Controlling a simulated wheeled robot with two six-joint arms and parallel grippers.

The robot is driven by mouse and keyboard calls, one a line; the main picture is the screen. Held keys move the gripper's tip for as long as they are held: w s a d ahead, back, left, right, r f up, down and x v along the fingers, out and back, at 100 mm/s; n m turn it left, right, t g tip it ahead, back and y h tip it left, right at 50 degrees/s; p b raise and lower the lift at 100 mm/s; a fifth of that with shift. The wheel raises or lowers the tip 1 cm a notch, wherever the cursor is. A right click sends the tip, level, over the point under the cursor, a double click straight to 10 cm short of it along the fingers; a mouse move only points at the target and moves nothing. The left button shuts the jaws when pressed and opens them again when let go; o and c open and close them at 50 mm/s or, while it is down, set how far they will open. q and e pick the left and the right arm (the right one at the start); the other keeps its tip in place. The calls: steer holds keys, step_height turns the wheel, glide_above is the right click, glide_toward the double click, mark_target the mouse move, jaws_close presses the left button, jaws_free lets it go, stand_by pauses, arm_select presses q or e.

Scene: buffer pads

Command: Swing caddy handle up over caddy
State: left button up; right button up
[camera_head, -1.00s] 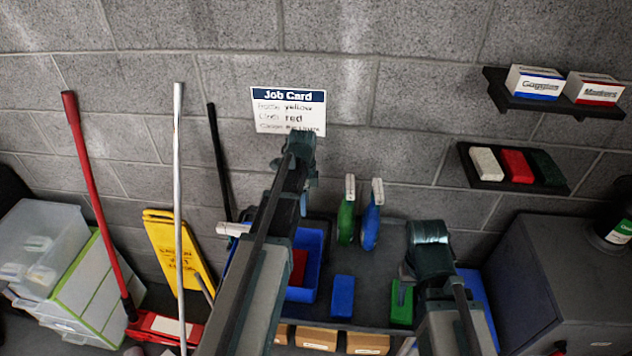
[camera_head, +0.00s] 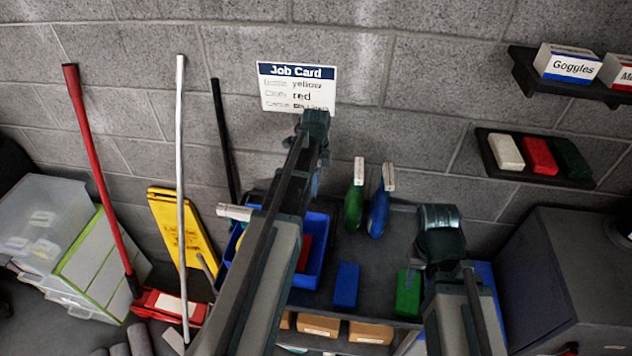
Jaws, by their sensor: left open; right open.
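The blue caddy (camera_head: 316,262) sits on the dark cart top, with a red item (camera_head: 303,254) inside it. My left arm crosses in front of the caddy and hides its middle; I cannot make out the handle. My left gripper (camera_head: 314,122) is open, raised above and beyond the caddy in the picture, overlapping the lower edge of the job card. My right gripper (camera_head: 440,228) is open and empty over the right part of the cart, to the right of the caddy.
A green bottle (camera_head: 353,207) and a blue bottle (camera_head: 379,212) stand right of the caddy. A blue block (camera_head: 346,285) and a green block (camera_head: 407,292) lie in front. Wall shelves (camera_head: 535,177) hang at right.

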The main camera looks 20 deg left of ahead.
arm_select(q)
step_height(320, 180, down, 7)
steer(key=b, duration=0.6)
steer(key=shift+f, duration=0.15)
arm_select(e)
step_height(320, 180, down, 7)
steer(key=shift+f, duration=0.15)
arm_select(q)
steer(key=shift+c, duration=0.3)
steer(key=c, duration=0.6)
steer(key=shift+c, duration=0.2)
steer(key=shift+r, duration=0.2)
arm_select(e)
steer(key=shift+r, duration=0.2)
arm_select(q)
steer(key=shift+s+r+p, duration=0.2)
steer(key=shift+r+p, duration=1.35)
arm_select(e)
step_height(320, 180, up, 3)
steer(key=shift+r, duration=0.1)
